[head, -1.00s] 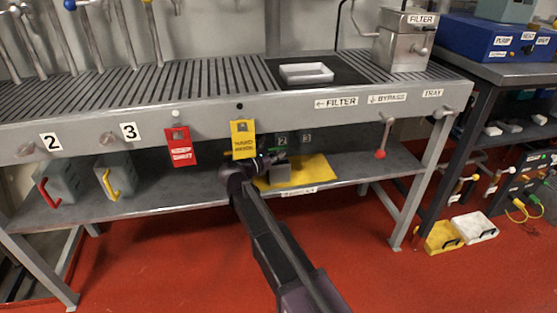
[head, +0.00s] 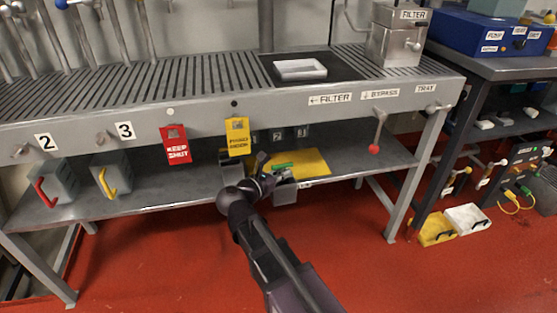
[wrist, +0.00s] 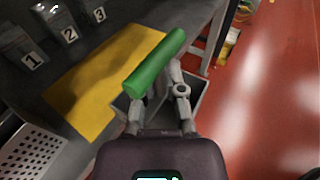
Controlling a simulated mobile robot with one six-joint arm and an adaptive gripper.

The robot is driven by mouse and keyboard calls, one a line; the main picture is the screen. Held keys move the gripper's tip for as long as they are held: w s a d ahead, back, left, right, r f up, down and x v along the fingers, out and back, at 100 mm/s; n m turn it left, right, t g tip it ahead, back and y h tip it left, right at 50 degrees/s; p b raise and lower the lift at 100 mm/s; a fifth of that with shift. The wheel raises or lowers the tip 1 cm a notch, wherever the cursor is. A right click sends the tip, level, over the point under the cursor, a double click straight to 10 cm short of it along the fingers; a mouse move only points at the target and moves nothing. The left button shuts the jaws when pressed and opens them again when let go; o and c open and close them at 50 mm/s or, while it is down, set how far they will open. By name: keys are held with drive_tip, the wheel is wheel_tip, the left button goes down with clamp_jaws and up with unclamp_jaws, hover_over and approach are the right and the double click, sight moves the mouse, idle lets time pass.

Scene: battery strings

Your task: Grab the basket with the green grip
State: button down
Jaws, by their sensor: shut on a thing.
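The grey basket (head: 285,193) with the green grip (head: 283,165) is at the front edge of the lower shelf, partly hidden by my arm in the head view. In the wrist view the green grip (wrist: 155,62) lies across my gripper (wrist: 160,88), whose fingers are shut on it. The grey basket (wrist: 199,82) shows below the fingers and past the shelf edge, over the red floor.
A yellow mat (head: 312,161) lies on the lower shelf (head: 150,195) behind the basket. Bins with a red handle (head: 47,190) and a yellow handle (head: 109,182) stand to the left. A yellow tag (head: 237,137) hangs above. The red floor in front is clear.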

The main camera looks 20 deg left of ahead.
sight(287, 185)
drive_tip(key=shift+s+d, duration=0.45)
drive_tip(key=shift+s, duration=0.3)
drive_tip(key=shift+s+d, duration=0.45)
drive_tip(key=shift+s, duration=0.25)
drive_tip(key=shift+s+d, duration=0.45)
drive_tip(key=shift+s, duration=0.3)
